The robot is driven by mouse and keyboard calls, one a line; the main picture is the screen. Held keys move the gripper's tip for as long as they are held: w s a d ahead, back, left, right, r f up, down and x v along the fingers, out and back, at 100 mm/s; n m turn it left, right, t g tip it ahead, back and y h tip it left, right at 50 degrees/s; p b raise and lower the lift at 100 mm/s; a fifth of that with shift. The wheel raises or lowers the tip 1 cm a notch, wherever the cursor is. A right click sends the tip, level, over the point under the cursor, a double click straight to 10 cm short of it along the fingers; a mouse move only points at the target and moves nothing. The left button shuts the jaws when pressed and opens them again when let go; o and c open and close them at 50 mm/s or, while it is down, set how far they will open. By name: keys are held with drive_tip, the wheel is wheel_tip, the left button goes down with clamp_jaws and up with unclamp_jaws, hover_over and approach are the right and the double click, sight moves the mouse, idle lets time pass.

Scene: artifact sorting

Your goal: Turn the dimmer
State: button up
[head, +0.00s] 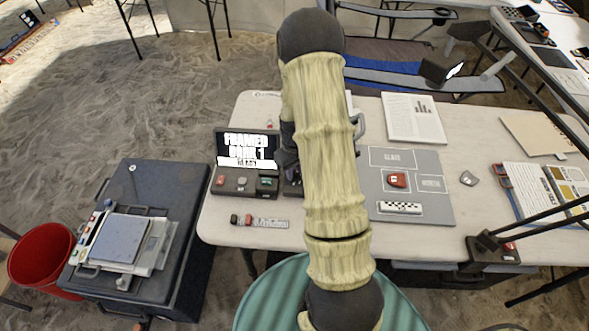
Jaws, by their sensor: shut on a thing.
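A dark open case (247,150) stands at the left of the table, with a lit text screen in its lid. Its lower panel (243,188) carries several small red, dark and greenish parts. I cannot tell which of them, if any, is the dimmer. My pale ribbed arm rises through the middle of the head view and bends at a dark joint at the top. Dark parts of my arm show beside it, just right of the case. My gripper's fingers are hidden behind the arm, so their contact with anything does not show.
The pale table (440,240) also holds a grey sorting mat (432,208) with a red piece and a checkered scale bar, papers, and a dark stand (492,248) at the right front. A dark chest (150,185) and red bucket (38,262) stand at left.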

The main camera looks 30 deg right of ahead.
sight(294, 173)
drive_tip(key=m, duration=0.4)
drive_tip(key=shift+m+p, duration=0.3)
drive_tip(key=shift+m, duration=1.9)
drive_tip(key=o, duration=1)
drive_tip(key=shift+r, duration=0.1)
wheel_tip(294, 173, up, 17)
drive_tip(key=shift+r, duration=0.15)
